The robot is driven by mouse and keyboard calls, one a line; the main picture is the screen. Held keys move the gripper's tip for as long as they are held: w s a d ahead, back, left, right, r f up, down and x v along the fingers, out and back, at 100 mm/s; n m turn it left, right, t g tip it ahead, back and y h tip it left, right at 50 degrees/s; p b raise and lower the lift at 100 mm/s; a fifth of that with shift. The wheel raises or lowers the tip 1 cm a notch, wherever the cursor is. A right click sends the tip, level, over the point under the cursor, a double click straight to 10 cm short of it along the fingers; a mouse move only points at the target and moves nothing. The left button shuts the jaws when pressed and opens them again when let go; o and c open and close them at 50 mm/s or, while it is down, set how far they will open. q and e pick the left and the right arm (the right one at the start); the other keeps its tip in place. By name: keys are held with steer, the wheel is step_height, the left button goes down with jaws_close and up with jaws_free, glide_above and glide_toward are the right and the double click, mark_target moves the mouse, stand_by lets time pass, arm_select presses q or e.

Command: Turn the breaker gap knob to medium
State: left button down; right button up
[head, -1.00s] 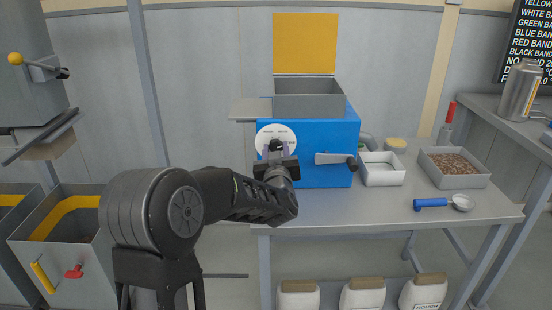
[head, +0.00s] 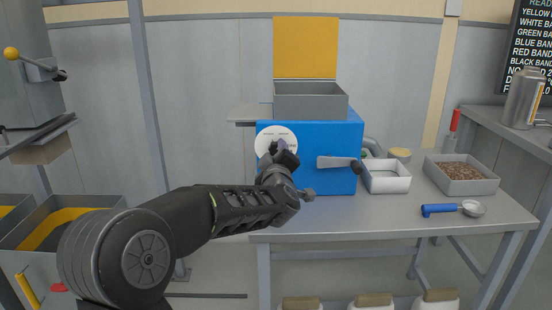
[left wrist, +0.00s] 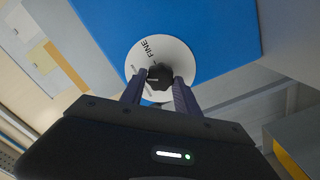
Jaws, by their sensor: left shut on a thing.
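The blue breaker (head: 310,168) stands on the bench with a round white dial (head: 268,134) on its front. In the left wrist view the dial (left wrist: 180,58) shows the word FINE and smaller lettering that I cannot read. The black breaker gap knob (left wrist: 159,77) sits at the dial's centre. My left gripper (left wrist: 158,88) has a finger on each side of the knob and is shut on it. In the head view my left gripper (head: 277,149) covers the knob and the dial's lower right. I cannot tell where the knob points. My right gripper is out of view.
A crank handle (head: 338,162) sticks out right of the dial. A white tray (head: 387,187), a grain tray (head: 462,186) and a blue-handled scoop (head: 440,210) lie to the right on the bench (head: 380,225). A grey hopper (head: 310,102) tops the breaker.

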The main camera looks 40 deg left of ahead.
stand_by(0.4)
arm_select(q)
steer(key=c, duration=0.9)
jaws_free()
steer(key=v, duration=0.7)
steer(key=shift+s+d+p, duration=0.25)
steer(key=shift+s+p, duration=0.05)
steer(key=shift+p, duration=0.1)
